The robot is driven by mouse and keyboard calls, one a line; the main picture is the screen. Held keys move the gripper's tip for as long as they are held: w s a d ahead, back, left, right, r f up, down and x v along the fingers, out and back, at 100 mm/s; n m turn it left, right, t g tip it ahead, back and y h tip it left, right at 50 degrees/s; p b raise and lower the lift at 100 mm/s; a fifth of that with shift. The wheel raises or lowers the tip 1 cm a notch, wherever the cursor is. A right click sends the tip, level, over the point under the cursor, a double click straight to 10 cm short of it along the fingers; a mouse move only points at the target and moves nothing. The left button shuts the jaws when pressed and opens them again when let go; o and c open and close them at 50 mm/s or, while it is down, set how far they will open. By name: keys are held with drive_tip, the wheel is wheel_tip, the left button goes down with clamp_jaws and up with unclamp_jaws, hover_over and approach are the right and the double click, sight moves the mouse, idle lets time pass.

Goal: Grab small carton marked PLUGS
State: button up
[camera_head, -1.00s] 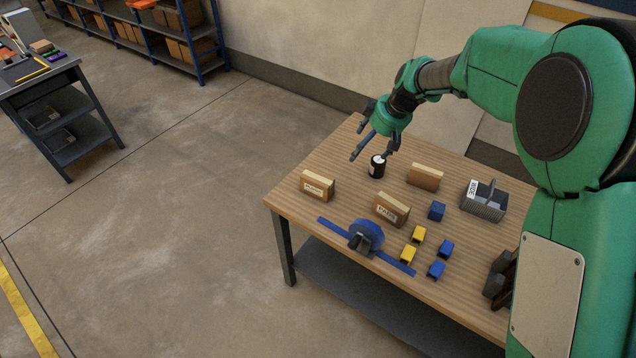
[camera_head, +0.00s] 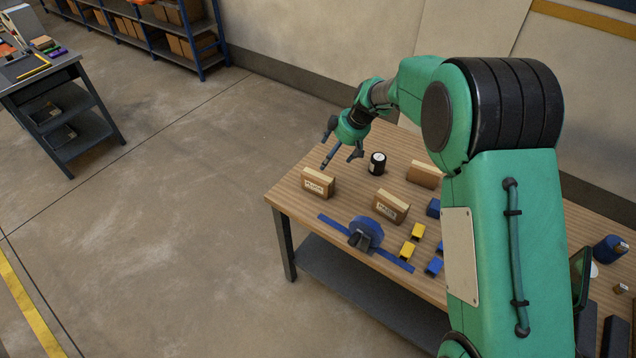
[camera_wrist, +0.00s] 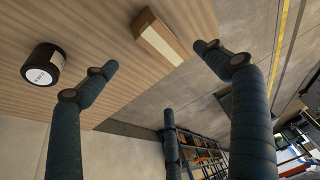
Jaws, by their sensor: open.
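A small tan carton (camera_head: 318,183) stands near the left edge of the wooden table. Its white label looks like PLUGS but is too small to read surely. A second labelled carton (camera_head: 391,207) stands to its right; I cannot read its label for certain. My gripper (camera_head: 341,158) is open and empty, above the table just behind and slightly right of the left carton, touching nothing. In the wrist view, a carton (camera_wrist: 160,38) lies beyond my spread fingers (camera_wrist: 156,60), near the table edge; its label does not show.
A black can (camera_head: 377,164) stands right of my gripper; it also shows in the wrist view (camera_wrist: 43,64). A third carton (camera_head: 424,174) is partly behind my arm.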

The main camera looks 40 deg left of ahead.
sight(320, 172)
drive_tip(key=shift+b+x, duration=0.4)
drive_tip(key=shift+x, duration=3.85)
drive_tip(key=shift+f, duration=0.1)
drive_tip(key=shift+b+x, duration=0.35)
drive_tip(key=shift+x, duration=2.1)
drive_tip(key=shift+f+b, duration=0.3)
drive_tip(key=shift+b, duration=0.25)
drive_tip(key=c, duration=1.4)
drive_tip(key=shift+r+p, duration=0.25)
drive_tip(key=shift+p, duration=0.15)
drive_tip(key=shift+c, duration=0.2)
